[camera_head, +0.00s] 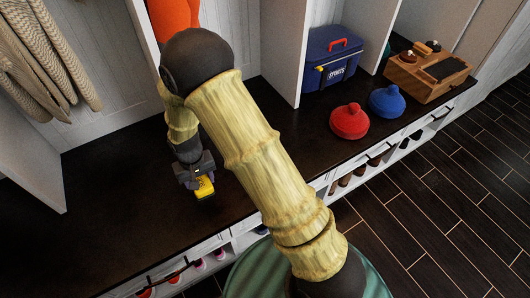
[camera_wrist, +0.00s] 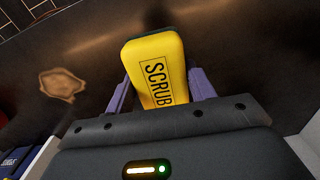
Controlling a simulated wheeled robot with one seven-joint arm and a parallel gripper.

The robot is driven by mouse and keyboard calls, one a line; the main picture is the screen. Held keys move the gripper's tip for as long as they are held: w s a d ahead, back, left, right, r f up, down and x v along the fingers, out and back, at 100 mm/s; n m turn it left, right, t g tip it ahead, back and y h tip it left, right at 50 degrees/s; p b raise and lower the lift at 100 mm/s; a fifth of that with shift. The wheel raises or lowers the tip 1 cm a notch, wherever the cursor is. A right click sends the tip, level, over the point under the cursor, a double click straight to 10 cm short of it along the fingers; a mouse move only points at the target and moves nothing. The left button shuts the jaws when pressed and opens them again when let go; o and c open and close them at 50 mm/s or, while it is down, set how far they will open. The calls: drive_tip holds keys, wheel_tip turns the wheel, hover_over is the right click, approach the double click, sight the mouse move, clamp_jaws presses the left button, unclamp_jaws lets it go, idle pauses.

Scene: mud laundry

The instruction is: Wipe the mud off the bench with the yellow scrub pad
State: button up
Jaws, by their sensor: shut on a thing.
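My gripper (camera_head: 197,180) hangs over the dark bench (camera_head: 110,225) in the left half of the head view. It is shut on the yellow scrub pad (camera_head: 204,188). In the wrist view the purple fingers of my gripper (camera_wrist: 158,88) hold the pad (camera_wrist: 158,58) by its sides, with "SCRUB" readable on it and a dark underside. A brown ring-shaped mud patch (camera_wrist: 62,84) lies on the bench (camera_wrist: 230,45), left of the pad in the wrist view and apart from it. I cannot make the mud out in the head view. Whether the pad touches the bench is unclear.
White dividers (camera_head: 303,45) rise behind. Coats (camera_head: 45,60) hang at left. The left bench surface is clear.

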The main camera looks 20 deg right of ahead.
drive_tip(key=w+d+m, duration=0.1)
drive_tip(key=w+d, duration=0.1)
drive_tip(key=d, duration=0.8)
drive_tip(key=w+d+r+m, duration=0.1)
drive_tip(key=w+d, duration=0.2)
drive_tip(key=d, duration=0.6)
drive_tip(key=shift+w+d+r, duration=0.2)
drive_tip(key=shift+w+d, duration=0.05)
drive_tip(key=shift+d, duration=0.15)
